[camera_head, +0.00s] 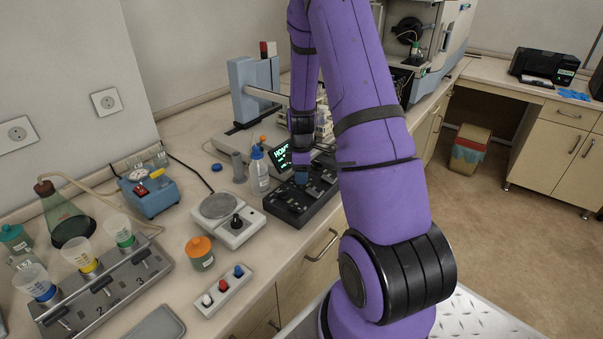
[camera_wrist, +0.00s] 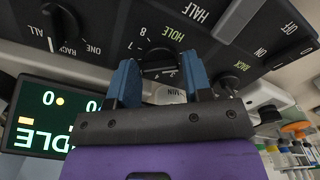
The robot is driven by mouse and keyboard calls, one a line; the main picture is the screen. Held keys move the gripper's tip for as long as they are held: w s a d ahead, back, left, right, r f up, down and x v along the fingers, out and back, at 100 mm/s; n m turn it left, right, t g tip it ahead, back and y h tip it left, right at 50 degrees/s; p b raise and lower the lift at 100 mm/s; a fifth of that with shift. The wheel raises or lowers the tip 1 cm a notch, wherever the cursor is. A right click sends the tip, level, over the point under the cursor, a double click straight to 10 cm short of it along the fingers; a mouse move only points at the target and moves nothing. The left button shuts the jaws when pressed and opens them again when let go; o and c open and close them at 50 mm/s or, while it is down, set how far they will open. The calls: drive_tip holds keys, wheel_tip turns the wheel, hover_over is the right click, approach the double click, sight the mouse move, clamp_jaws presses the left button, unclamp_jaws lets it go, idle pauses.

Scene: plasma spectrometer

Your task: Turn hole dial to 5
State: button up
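The hole dial (camera_wrist: 158,62) is a round black knob on a black control panel (camera_wrist: 225,65), beside the word HOLE, with small white numbers around it. In the wrist view it lies between the two blue fingers of my gripper (camera_wrist: 157,72). The fingers stand apart on either side of the dial, and firm contact does not show. The fingers hide part of the number ring, and I cannot tell which number the dial points to. In the head view my gripper (camera_head: 301,176) is over the far part of the panel (camera_head: 290,213), pointing down; the dial is hidden there.
The rack dial (camera_wrist: 62,22) and switches marked HALF, BACK and ON/OFF share the panel. A wash bottle (camera_head: 259,172) is left of the panel, with a white hotplate (camera_head: 225,215) nearer the front.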

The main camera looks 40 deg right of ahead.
drive_tip(key=c, duration=0.5)
